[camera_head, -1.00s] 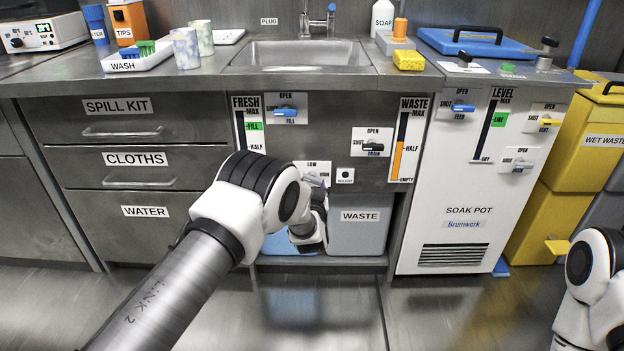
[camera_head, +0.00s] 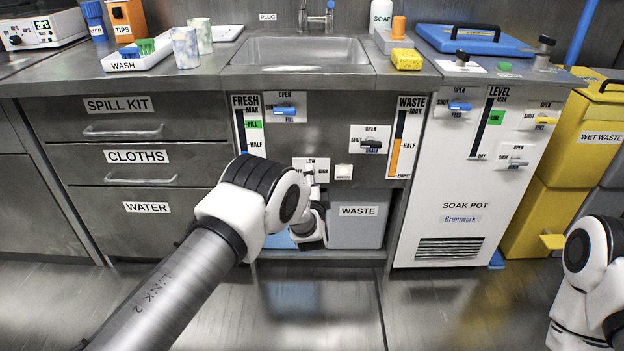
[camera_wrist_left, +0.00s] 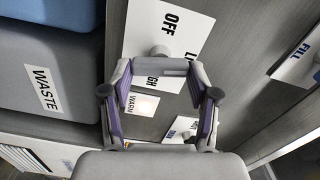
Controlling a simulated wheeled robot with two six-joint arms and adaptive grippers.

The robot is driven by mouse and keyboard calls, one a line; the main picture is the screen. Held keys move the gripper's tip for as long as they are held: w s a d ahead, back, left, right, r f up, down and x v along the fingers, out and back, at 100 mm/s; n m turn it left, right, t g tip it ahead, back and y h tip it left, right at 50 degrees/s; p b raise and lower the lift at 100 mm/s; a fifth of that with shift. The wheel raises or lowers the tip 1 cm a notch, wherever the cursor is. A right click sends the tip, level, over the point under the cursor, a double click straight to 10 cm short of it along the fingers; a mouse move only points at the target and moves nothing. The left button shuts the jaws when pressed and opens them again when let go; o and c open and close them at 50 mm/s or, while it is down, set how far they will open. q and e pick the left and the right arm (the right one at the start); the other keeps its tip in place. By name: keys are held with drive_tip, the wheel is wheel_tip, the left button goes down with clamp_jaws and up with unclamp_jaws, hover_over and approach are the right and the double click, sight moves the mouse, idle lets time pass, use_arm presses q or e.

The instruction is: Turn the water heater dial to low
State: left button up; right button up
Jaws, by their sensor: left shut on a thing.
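The water heater dial (camera_wrist_left: 160,68) is a grey bar on a short round stem, on a white plate (camera_wrist_left: 140,32) marked OFF, LOW and HIGH. In the left wrist view the bar lies crosswise between the fingers of my left gripper (camera_wrist_left: 160,98), which is shut on it. LOW shows above the bar's right end, and HIGH is partly covered. The exact setting is unclear. My right arm shows at the lower right, its gripper out of view.
The warm indicator (camera_head: 343,172) beside the plate is lit cream; it also shows in the left wrist view (camera_wrist_left: 145,104). A grey waste bin (camera_head: 357,230) stands below. Drain (camera_head: 371,145) and fill (camera_head: 284,112) valves sit above. Open floor lies in front.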

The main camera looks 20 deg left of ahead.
use_arm(q)
drive_tip(key=shift+m, duration=1.2)
drive_tip(key=o, duration=1.2)
drive_tip(key=shift+c, duration=0.2)
drive_tip(key=v, duration=1.2)
